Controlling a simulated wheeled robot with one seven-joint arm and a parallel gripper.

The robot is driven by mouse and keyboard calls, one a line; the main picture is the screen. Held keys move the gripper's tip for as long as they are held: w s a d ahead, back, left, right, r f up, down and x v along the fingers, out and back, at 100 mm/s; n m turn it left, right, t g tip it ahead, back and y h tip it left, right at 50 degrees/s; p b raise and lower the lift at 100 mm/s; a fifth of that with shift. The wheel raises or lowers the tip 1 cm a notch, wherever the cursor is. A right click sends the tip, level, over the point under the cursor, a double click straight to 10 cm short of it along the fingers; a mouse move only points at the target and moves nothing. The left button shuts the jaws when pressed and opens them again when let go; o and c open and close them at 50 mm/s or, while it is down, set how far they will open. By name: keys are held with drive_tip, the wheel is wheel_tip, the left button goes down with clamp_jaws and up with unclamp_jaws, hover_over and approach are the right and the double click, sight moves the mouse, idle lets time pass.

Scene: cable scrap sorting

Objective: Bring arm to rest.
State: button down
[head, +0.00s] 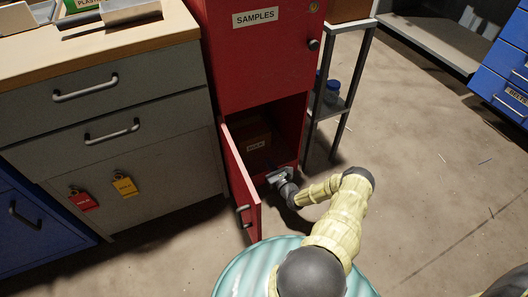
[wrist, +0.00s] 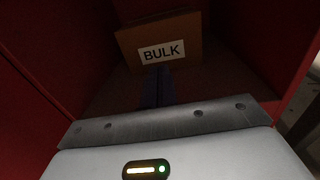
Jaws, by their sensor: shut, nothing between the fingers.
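My arm (head: 335,215) reaches forward to the open lower compartment of the red cabinet (head: 262,60). My gripper (head: 276,175) is at the mouth of that compartment, low down, shut and empty. In the wrist view its dark fingers (wrist: 158,88) point into the compartment, toward a brown box labelled BULK (wrist: 190,45). The same box (head: 250,131) sits inside the compartment in the head view. The fingers appear in front of the box; I cannot tell how near they are.
The compartment's red door (head: 241,185) stands open to the left of my gripper. A grey shelf stand (head: 340,100) with blue-capped jars is to the right. A drawer counter (head: 110,120) with red and yellow tags is at the left. The floor (head: 430,170) at the right is mostly clear.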

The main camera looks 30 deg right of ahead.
drive_tip(key=shift+s+d, duration=0.15)
drive_tip(key=shift+s, duration=1.05)
